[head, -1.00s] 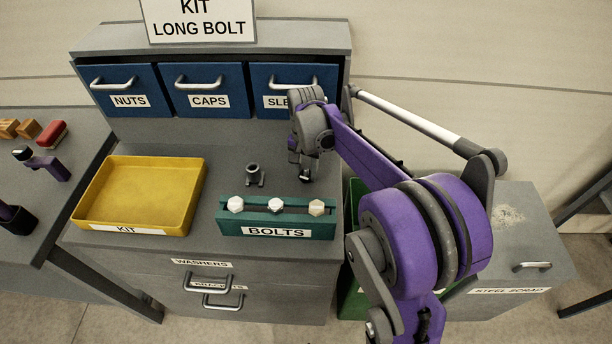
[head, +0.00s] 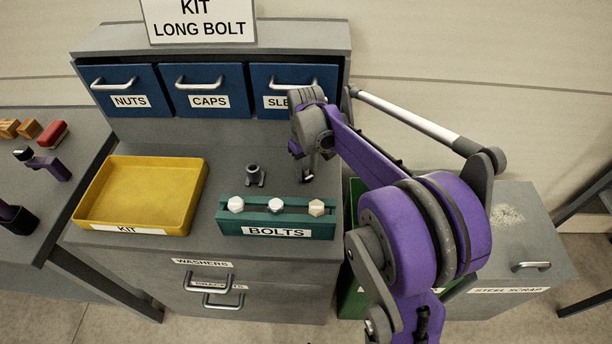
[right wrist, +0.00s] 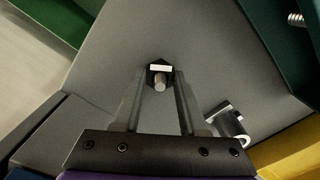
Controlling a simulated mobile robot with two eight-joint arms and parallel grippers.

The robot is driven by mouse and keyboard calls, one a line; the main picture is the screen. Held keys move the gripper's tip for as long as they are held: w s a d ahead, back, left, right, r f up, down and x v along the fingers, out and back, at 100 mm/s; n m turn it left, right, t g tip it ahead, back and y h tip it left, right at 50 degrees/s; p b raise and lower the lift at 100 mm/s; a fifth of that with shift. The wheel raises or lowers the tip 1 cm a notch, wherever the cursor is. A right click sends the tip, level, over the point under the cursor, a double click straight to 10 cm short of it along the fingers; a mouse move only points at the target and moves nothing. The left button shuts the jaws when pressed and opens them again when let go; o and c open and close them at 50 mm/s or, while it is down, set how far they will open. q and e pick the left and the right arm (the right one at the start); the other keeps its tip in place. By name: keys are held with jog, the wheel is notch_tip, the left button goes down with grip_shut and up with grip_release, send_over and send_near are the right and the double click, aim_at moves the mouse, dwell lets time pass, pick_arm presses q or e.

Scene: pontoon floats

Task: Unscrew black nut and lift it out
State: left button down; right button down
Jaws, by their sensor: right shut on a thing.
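The black nut (right wrist: 152,70) shows in the right wrist view as a dark hexagonal piece with a pale face. A light metal shaft end (right wrist: 160,84) shows at it. My right gripper (right wrist: 158,76) is shut on the nut, with one finger on either side. In the head view, my right gripper (head: 304,164) points down at the grey bench top, right of the small grey post and behind the green bolt rack. My left gripper is not in view.
The green BOLTS rack (head: 228,226) holds several bolts. A small grey post on a foot (head: 255,175) stands behind it; it also shows in the wrist view (right wrist: 228,122). The yellow KIT tray (head: 84,207) is empty. Blue drawers (head: 205,80) line the back.

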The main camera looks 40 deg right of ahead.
jog(key=shift+n, duration=0.5)
jog(key=n, duration=0.5)
jog(key=c, duration=0.6)
grip_release()
jog(key=shift+o, duration=0.2)
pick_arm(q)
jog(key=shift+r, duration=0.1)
pick_arm(e)
jog(key=shift+r+p, duration=1.8)
jog(key=shift+r, duration=1.35)
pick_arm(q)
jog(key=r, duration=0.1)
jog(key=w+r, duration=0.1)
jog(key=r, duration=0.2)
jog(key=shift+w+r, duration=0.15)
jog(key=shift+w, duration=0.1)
pick_arm(e)
jog(key=shift+f, duration=0.1)
